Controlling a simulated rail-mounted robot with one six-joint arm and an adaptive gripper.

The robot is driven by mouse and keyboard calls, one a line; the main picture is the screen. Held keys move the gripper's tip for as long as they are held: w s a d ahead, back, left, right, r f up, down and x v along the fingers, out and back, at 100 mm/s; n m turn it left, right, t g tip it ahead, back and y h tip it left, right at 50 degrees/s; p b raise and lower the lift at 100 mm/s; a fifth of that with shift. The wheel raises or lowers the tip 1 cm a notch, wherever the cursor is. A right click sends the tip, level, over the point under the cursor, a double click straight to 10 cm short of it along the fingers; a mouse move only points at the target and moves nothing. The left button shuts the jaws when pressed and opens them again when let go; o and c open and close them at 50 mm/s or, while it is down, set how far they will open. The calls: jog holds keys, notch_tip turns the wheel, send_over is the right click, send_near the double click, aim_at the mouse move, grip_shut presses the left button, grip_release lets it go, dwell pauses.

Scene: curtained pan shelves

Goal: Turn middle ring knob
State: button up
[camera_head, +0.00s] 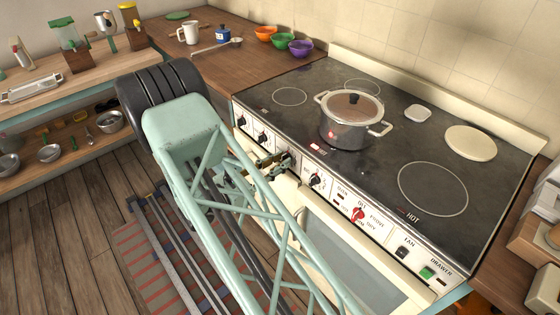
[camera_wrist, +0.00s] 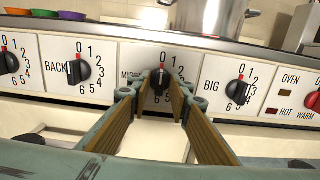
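The middle ring knob (camera_wrist: 160,80) is black with a red mark at its top, near the 0 of its dial, in the middle of the wrist view. Its label is partly hidden by my left finger. My gripper (camera_wrist: 159,92) has one brown-padded finger on each side of the knob, with gaps that look small; I see no clear contact. In the head view my gripper (camera_head: 266,166) is at the front panel by the middle ring knob (camera_head: 287,160), partly hidden by my arm.
The back knob (camera_wrist: 80,70) and the big knob (camera_wrist: 238,92) flank the middle one. A lidded pot (camera_head: 346,133) stands on the black hob (camera_head: 300,78). The red oven knob (camera_head: 358,214) is farther right. Bowls and a mug stand on the wooden counter behind.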

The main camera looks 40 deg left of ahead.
jog(key=shift+o, duration=0.5)
jog(key=shift+v, duration=1.15)
jog(key=shift+b+v, duration=0.45)
jog(key=shift+v, duration=2.4)
